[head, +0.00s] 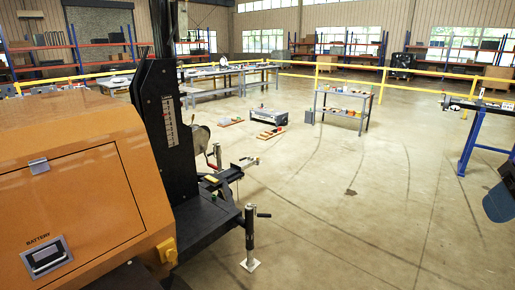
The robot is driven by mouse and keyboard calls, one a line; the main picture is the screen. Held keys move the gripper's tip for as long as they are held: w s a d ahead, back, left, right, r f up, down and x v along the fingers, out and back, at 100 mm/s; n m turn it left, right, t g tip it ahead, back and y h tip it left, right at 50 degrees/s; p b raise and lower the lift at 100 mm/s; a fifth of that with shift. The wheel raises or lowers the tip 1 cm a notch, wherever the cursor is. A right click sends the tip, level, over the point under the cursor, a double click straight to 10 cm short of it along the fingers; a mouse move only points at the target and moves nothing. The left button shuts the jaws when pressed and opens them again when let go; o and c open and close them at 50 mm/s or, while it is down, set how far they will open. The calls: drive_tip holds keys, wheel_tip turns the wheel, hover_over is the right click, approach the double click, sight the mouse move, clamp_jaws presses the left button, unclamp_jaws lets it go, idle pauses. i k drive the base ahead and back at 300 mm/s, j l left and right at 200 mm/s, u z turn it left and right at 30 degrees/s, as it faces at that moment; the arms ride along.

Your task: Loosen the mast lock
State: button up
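The light tower's dark mast column (168,130) stands upright at the left, with a pale scale label marked in red on its side. A winch-like drum (200,140) sits at its right side, with a red-tipped handle (211,160) below it. I cannot tell which part is the mast lock at this size. My gripper is not in view. A dark blue rounded shape (498,202) is cut off by the right edge, and I cannot tell what it is.
The orange housing (75,190) with a battery switch panel (46,258) fills the left foreground. A jack leg (250,240) stands beside the black trailer frame. A shelf cart (342,107), toolbox (296,117) and blue-legged stand (472,140) lie beyond. Concrete floor is open at centre right.

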sight(180, 63)
drive_tip(key=i+l+u, duration=0.2)
drive_tip(key=i+u, duration=0.25)
drive_tip(key=i, duration=0.25)
drive_tip(key=i+l+u, duration=0.45)
drive_tip(key=i, duration=0.25)
drive_tip(key=i+l+u, duration=0.45)
drive_tip(key=i+l, duration=0.25)
drive_tip(key=i, duration=0.55)
drive_tip(key=i+l+u, duration=0.1)
drive_tip(key=i, duration=0.6)
